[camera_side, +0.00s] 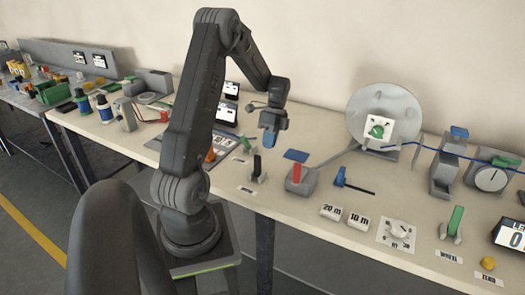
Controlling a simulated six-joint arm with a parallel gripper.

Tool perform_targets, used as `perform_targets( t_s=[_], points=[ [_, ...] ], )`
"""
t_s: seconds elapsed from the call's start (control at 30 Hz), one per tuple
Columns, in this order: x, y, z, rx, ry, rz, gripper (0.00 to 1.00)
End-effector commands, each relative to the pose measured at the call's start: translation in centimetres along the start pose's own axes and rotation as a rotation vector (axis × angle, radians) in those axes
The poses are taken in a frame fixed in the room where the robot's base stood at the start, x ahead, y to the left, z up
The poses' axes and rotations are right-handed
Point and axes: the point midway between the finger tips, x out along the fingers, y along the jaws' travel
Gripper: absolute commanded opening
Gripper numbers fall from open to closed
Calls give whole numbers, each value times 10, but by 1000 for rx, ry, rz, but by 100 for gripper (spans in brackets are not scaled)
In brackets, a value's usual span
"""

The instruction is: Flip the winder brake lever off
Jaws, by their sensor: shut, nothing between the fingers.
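My gripper (269,138) hangs over the table, pointing down, with blue fingers shut and nothing between them. Below it and a little left, a black lever (257,165) stands upright on a small grey base, apart from the fingers. A red lever (297,173) stands on a grey block to the right, and a green lever (456,220) stands on a grey base at the front right. A grey winder disc (372,103) with a green hub stands at the back.
A blue-handled piece (340,176) with a black rod lies right of the red lever. A dial plate (396,234), label blocks (331,211) and a round gauge (490,178) fill the right side. A black chair back (118,240) stands in front at left.

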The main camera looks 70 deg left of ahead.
Motion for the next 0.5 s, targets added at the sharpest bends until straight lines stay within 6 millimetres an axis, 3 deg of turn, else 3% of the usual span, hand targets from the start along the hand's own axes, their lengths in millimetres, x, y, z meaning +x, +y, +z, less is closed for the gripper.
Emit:
perform_targets(
  t_s=[0.07,0.3,0.5],
  points=[
    [14,3,0,-1,0,4,0],
    [22,31,0,-2,-1,-1,0],
    [25,37,0,-2,-2,0,0]
  ],
)
